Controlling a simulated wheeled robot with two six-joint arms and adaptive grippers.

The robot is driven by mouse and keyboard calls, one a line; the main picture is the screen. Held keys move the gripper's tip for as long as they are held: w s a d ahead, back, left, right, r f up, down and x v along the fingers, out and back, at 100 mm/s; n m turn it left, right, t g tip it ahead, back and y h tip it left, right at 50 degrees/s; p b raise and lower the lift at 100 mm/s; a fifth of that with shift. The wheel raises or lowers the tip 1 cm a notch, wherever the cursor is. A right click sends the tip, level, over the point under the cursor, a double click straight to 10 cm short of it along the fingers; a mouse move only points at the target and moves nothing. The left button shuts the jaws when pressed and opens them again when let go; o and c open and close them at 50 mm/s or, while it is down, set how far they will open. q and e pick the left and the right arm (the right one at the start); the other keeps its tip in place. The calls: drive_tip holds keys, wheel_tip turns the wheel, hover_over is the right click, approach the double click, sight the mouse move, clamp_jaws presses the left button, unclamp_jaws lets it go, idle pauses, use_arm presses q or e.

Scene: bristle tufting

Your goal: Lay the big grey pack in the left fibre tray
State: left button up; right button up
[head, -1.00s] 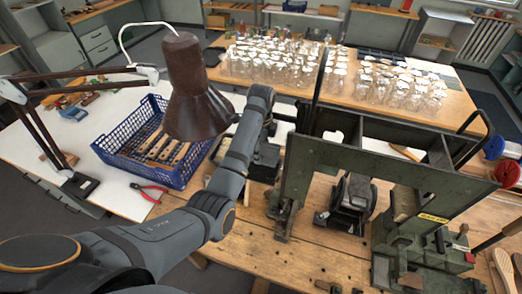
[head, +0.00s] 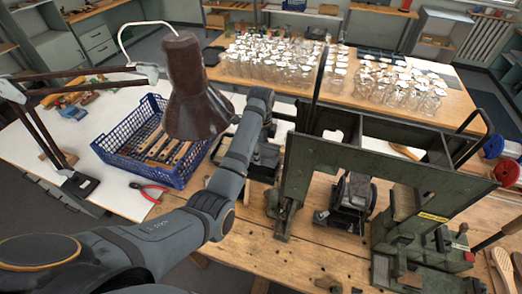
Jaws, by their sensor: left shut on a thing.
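My left gripper (head: 268,136) is small and dark there, beside the left side of the green machine frame. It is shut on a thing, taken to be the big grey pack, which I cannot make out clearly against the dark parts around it. I cannot pick out the left fibre tray with certainty; dark parts lie below the gripper, partly hidden by my arm. My right gripper is not in view.
A brown lamp shade (head: 192,95) hangs close to my left arm. A blue crate (head: 125,165) with wooden brush bodies and red pliers (head: 149,190) lie left. The green machine frame (head: 330,152) stands right. Many glass jars (head: 270,65) fill the back table.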

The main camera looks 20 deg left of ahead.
use_arm(q)
drive_tip(key=shift+f, duration=0.4)
idle(0.3)
drive_tip(key=o, duration=1.2)
drive_tip(key=shift+o, duration=0.4)
drive_tip(key=shift+o, duration=1.4)
drive_tip(key=shift+w, duration=0.1)
